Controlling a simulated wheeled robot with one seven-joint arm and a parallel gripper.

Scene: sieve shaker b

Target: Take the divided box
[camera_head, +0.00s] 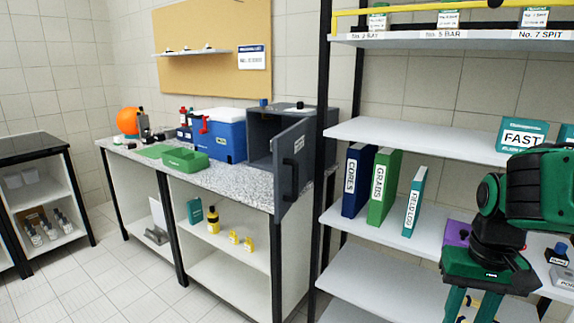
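No box with clearly visible dividers shows, so I cannot tell which thing is the divided box. A low green box (185,160) sits on the speckled counter, and its inside is too small to make out. A purple thing (457,233) on the shelf at the right is partly hidden behind my arm. My gripper (470,308) is at the lower right in front of the shelves, pointing down. Its two green fingers are apart, with their tips cut off by the bottom edge. Something small and yellow shows past them, seemingly on a lower shelf.
The counter (240,185) holds a blue cooler (220,138), a grey cabinet with its door (291,170) swung open, an orange ball (128,120) and bottles. Binders (382,187) and a FAST box (521,138) stand on the shelves. The floor (120,280) at the left is clear.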

